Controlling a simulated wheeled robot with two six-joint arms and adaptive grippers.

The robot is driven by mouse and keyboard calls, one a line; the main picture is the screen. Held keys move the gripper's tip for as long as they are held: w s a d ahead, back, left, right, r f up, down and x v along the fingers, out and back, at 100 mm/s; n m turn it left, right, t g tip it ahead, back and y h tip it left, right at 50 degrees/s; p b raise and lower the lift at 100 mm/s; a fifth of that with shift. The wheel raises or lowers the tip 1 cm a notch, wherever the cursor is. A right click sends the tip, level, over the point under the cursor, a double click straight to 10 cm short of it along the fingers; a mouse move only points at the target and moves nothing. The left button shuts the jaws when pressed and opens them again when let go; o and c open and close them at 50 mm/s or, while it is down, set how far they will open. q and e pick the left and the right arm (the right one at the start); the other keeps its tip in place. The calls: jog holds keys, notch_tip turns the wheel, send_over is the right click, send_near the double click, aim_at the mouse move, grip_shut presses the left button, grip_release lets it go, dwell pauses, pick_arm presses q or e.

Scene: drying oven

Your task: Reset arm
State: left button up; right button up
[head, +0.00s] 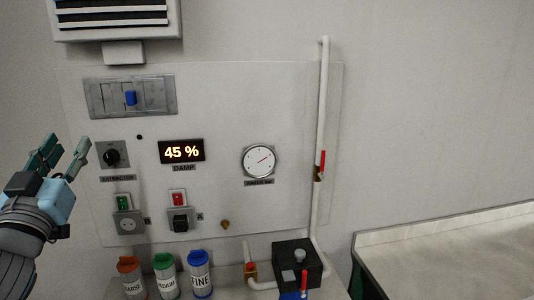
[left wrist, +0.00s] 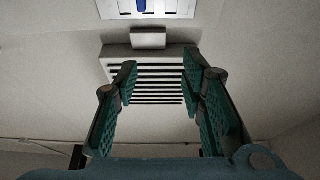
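My left gripper (head: 62,154) is at the left edge of the head view, in front of the left side of a pale wall panel (head: 215,110). It is open and empty, its fingers pointing up and apart. In the left wrist view the two green-padded fingers (left wrist: 158,85) are spread with nothing between them. Beyond them shows a slatted vent (left wrist: 155,85), which is also at the top left of the head view (head: 112,14). My right gripper is in neither view.
The panel holds a black knob (head: 112,157), a display reading 45 % (head: 181,152), a round gauge (head: 259,160) and a blue-handled slider (head: 131,98). Orange (head: 131,278), green (head: 166,276) and blue-lidded (head: 200,273) jars stand below. A white pipe (head: 322,100) and counter (head: 450,245) are right.

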pick_arm(q)
jog(key=s+d+f+m+g+h, duration=0.15)
jog(key=f+g, duration=0.25)
jog(key=f, duration=1.2)
jog(key=s+d+f+g+h, duration=0.1)
jog(key=s+d+f+g, duration=0.3)
jog(key=f, duration=1.1)
jog(key=s+d+f+m+g+h, duration=0.1)
jog(key=s+d+f+g, duration=0.35)
jog(key=s+f, duration=0.65)
jog(key=s+d+f+m+g+h, duration=0.2)
jog(key=s+d+f+g, duration=0.3)
jog(key=s+f, duration=0.7)
notch_tip(320, 180, down, 19)
jog(key=a+g, duration=0.2)
jog(key=a, duration=0.1)
jog(key=s+f+n, duration=0.1)
jog(key=s+f, duration=1.1)
jog(key=s, duration=0.2)
jog(key=shift+s+a+f+g, duration=0.15)
jog(key=shift+s+a+g, duration=0.15)
jog(key=shift+g, duration=0.15)
